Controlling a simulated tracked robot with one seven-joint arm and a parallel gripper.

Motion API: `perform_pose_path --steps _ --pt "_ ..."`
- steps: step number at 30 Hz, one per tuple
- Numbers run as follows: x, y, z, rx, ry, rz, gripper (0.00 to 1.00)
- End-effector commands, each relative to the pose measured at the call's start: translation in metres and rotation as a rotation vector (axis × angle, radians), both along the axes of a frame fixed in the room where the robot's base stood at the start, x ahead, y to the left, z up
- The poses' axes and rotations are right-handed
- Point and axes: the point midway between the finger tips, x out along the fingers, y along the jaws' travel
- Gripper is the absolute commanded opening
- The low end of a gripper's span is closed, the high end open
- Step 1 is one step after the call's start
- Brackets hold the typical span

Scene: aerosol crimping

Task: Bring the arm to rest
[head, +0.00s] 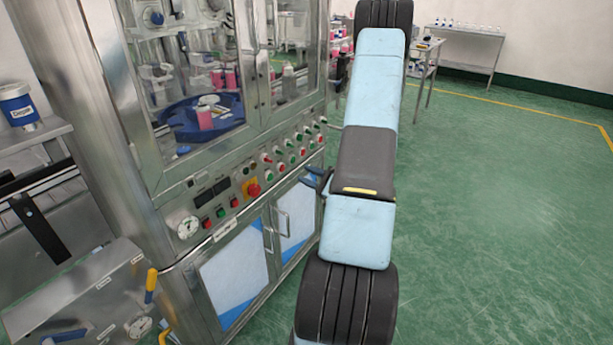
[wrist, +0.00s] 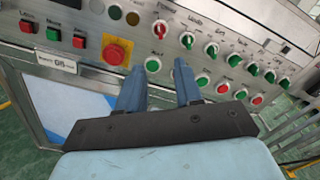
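My arm (head: 365,160) stretches up through the middle of the head view, in front of the machine's right side. My gripper (wrist: 167,65) shows in the wrist view with its two blue fingers apart and nothing between them. The fingers point toward the machine's control panel (wrist: 205,30), close to its knobs. A red emergency button on a yellow base (wrist: 116,54) lies left of the fingers. Whether a fingertip touches the panel cannot be told. In the head view most of the gripper is hidden behind the arm.
The steel crimping machine (head: 130,110) with glass doors stands at left, holding a blue turntable (head: 185,130) with pink cans. Below the panel are cabinet doors (head: 235,275). A steel table (head: 470,35) stands at the back. The green floor (head: 500,220) at right is clear.

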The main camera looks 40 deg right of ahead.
Motion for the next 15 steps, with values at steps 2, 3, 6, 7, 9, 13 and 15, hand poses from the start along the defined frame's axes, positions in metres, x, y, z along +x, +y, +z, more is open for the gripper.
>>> perform_pose_path --steps 2,3,6,7,9,13,15 --pt "0.000 0.000 0.000 0.000 0.000 0.000 0.35" --pt "0.000 0.000 0.000 0.000 0.000 0.000 0.35" --pt "0.000 0.000 0.000 0.000 0.000 0.000 0.35" --pt "0.000 0.000 0.000 0.000 0.000 0.000 0.35" --pt "0.000 0.000 0.000 0.000 0.000 0.000 0.35" --pt "0.002 0.004 0.004 -0.006 -0.002 0.016 0.35" --pt "0.004 0.012 0.012 -0.015 -0.004 0.053 0.35"
